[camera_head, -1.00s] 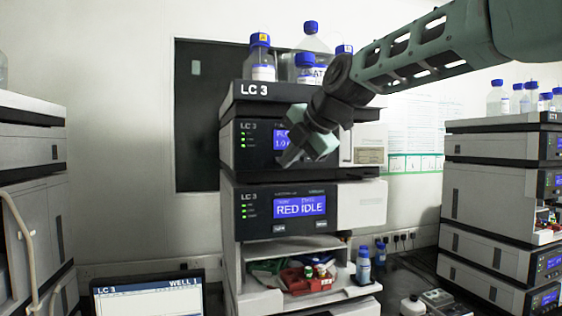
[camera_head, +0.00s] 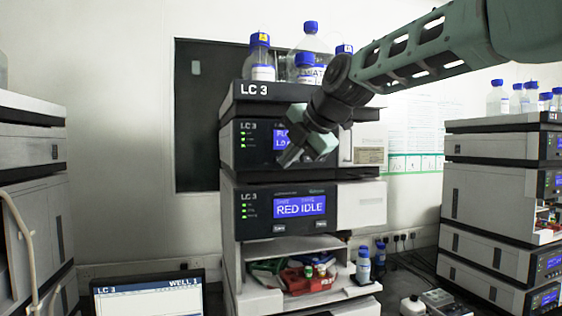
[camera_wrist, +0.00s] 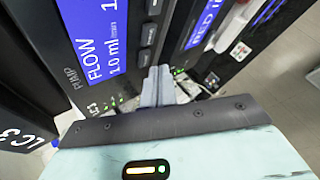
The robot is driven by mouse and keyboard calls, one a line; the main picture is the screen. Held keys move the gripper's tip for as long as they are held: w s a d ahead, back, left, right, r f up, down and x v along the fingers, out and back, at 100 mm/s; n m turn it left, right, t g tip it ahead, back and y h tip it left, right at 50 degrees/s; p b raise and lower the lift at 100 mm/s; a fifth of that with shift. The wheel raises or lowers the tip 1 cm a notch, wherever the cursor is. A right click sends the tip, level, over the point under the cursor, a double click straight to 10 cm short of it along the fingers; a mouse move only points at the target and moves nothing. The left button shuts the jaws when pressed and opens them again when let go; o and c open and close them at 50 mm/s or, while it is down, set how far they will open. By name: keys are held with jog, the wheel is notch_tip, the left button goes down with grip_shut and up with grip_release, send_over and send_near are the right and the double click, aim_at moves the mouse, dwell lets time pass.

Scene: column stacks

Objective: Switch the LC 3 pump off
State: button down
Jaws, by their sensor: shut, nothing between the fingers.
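The LC 3 pump (camera_head: 247,158) is the upper module of the middle stack, under a top tray labelled LC 3. In the wrist view its blue display (camera_wrist: 98,38) reads FLOW 1.0 ml/min, with dark buttons (camera_wrist: 148,34) beside it and small green lights (camera_wrist: 112,103) lit. My gripper (camera_head: 287,160) is in front of the pump's lower front panel and hides part of its display in the head view. In the wrist view its fingers (camera_wrist: 157,82) are together and empty, pointing at the panel near the buttons. I cannot tell whether they touch it.
Below the pump, another LC 3 module (camera_head: 300,206) shows RED IDLE. Blue-capped bottles (camera_head: 262,60) stand on the top tray (camera_head: 290,92). An open shelf below holds a red tray (camera_head: 305,280). A laptop (camera_head: 148,298) stands at lower left. Other stacks stand on both sides.

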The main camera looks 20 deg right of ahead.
jog(key=shift+w, duration=0.3)
jog(key=shift+w, duration=0.4)
dwell(0.6)
jog(key=shift+s, duration=0.1)
jog(key=shift+s+b, duration=0.7)
jog(key=shift+b, duration=0.05)
jog(key=shift+s, duration=0.1)
jog(key=shift+s+b, duration=1.6)
jog(key=shift+s, duration=0.85)
